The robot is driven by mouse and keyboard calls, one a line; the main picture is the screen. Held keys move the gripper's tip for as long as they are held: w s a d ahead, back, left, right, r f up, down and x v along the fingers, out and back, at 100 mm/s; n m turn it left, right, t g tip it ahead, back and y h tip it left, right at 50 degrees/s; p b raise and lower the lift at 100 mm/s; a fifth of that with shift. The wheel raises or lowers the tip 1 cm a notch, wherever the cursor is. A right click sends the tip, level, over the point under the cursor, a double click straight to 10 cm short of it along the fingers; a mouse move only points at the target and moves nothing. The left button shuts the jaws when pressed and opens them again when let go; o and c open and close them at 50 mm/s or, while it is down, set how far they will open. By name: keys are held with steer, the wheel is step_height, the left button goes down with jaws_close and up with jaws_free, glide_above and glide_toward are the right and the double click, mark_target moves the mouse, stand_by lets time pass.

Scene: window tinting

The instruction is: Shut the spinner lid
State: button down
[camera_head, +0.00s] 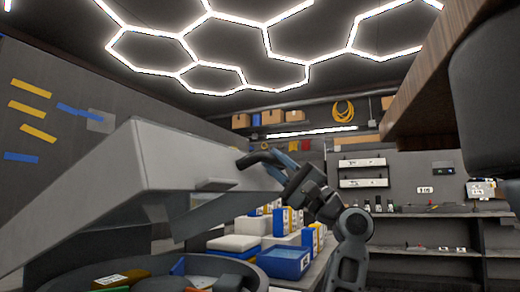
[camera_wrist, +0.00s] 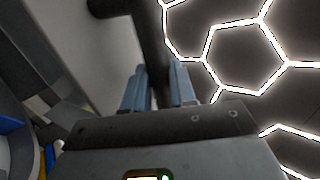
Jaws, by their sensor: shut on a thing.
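The spinner lid (camera_head: 160,160) is a large light grey panel, raised and tilted above the round dark grey spinner tub (camera_head: 60,268) at the lower left. Its dark bar handle (camera_head: 245,160) is on the lid's right end. My gripper (camera_head: 272,166) is at that handle, its blue fingers closed on the bar. In the wrist view the dark handle (camera_wrist: 150,35) runs down between the two blue fingers (camera_wrist: 158,88), with the pale lid (camera_wrist: 100,50) to the left. The lid's hinge cannot be made out.
Coloured items (camera_head: 125,280) lie in the tub. Right behind it, a table holds a blue bin (camera_head: 285,263) and several blue, white and yellow boxes (camera_head: 282,222). A wooden overhang (camera_head: 440,70) is at upper right. Shelving (camera_head: 440,212) lines the back wall.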

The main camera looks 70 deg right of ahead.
step_height(320, 180, down, 24)
steer(key=s+b, duration=0.1)
steer(key=b, duration=1)
steer(key=shift+s+a+y, duration=0.2)
steer(key=shift+s+y, duration=0.05)
steer(key=shift+y, duration=0.05)
steer(key=shift+r, duration=0.1)
steer(key=c, duration=0.9)
jaws_free()
steer(key=shift+w, duration=0.1)
steer(key=shift+c, duration=0.2)
steer(key=v, duration=0.8)
steer(key=shift+r+p, duration=0.15)
steer(key=shift+p, duration=0.25)
